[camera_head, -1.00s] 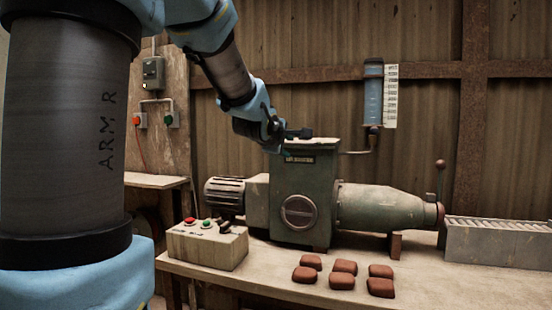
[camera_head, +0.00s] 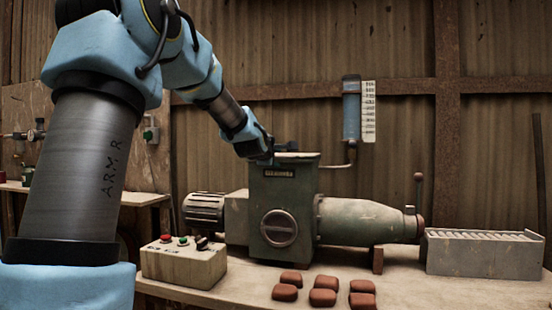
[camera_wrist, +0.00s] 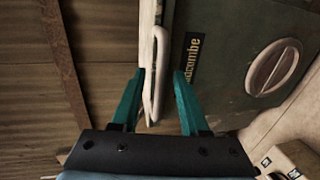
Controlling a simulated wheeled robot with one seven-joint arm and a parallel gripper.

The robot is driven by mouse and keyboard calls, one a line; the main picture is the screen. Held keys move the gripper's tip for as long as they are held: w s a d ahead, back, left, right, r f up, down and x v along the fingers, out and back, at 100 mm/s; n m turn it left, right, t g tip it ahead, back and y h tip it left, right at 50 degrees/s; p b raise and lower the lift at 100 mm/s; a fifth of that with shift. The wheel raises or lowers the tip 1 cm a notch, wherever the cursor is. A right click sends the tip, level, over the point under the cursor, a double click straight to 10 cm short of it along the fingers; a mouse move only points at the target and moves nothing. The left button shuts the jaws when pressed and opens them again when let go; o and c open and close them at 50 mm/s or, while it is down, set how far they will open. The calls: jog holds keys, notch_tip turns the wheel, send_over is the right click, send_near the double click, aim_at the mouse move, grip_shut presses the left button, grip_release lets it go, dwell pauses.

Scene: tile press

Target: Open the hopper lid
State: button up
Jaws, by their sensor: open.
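The green hopper (camera_head: 284,205) of the machine stands on the bench, with its pale lid (camera_head: 298,155) lying flat on top, shut. In the wrist view the lid's edge (camera_wrist: 147,50) is a pale strip beside the green body. A pale loop handle (camera_wrist: 161,60) sits along it. My gripper (camera_wrist: 160,72) is open, one teal finger on each side of the handle; I cannot tell whether either touches it. In the head view my gripper (camera_head: 270,155) is at the top left of the hopper, its fingers partly hidden.
A control box (camera_head: 184,262) with red and green buttons stands at the bench's front left. Several red-brown blocks (camera_head: 323,297) lie in front of the machine. A blue gauge tube (camera_head: 351,110) hangs on the wall behind. A grey roller tray (camera_head: 484,255) is at the right.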

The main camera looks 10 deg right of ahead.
jog(key=shift+w, duration=0.1)
jog(key=shift+c, duration=0.2)
grip_shut()
dwell(1.2)
